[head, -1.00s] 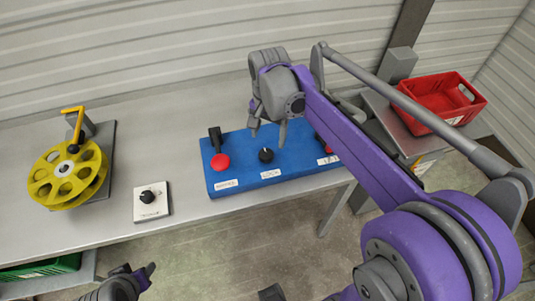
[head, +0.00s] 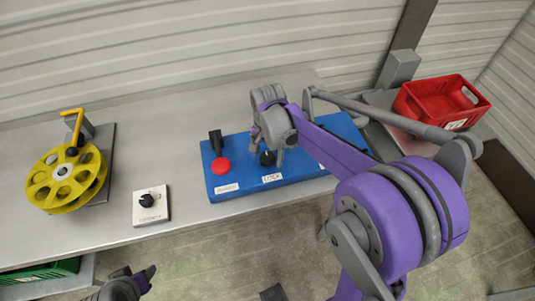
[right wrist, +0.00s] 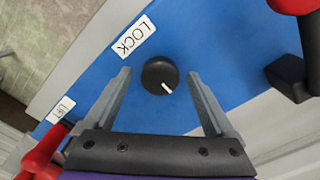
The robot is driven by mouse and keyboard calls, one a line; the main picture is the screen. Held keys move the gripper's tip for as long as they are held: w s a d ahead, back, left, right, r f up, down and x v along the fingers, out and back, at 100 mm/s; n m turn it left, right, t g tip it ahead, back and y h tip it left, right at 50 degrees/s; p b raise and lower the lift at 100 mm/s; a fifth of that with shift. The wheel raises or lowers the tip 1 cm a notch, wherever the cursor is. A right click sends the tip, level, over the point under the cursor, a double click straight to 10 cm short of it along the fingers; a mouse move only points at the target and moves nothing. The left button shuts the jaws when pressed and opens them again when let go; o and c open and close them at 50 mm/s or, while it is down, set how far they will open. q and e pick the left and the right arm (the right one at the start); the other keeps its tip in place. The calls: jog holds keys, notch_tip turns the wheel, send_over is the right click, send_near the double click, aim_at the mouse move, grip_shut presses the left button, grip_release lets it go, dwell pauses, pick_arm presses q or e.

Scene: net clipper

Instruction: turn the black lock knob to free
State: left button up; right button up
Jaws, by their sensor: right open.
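The black lock knob (head: 267,158) sits on the blue panel (head: 225,185), behind the label reading LOCK. In the right wrist view the round knob (right wrist: 160,74) shows a white pointer mark towards its lower right edge. My right gripper (head: 265,150) is open over the knob. In the right wrist view its two fingers (right wrist: 160,95) stand on either side of the knob, with a gap on each side; I cannot tell whether they are down at its height. My left gripper (head: 145,275) is at the bottom left, away from the panel, its jaws unclear.
A red-knobbed lever (head: 221,166) stands left of the lock knob, and another red handle (right wrist: 40,150) is by the LIFT label. A white box with a black knob (head: 150,205), a yellow reel (head: 65,175) and a red crate (head: 440,100) are farther off.

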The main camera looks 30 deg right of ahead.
jog(key=shift+c, duration=0.3)
jog(key=c, duration=1.3)
jog(key=n, duration=0.5)
jog(key=shift+n+b, duration=0.3)
jog(key=shift+b, duration=0.05)
jog(key=n, duration=0.6)
jog(key=n+b, duration=0.1)
jog(key=n, duration=0.5)
jog(key=shift+n, duration=0.4)
jog(key=n, duration=0.5)
jog(key=shift+n, duration=0.4)
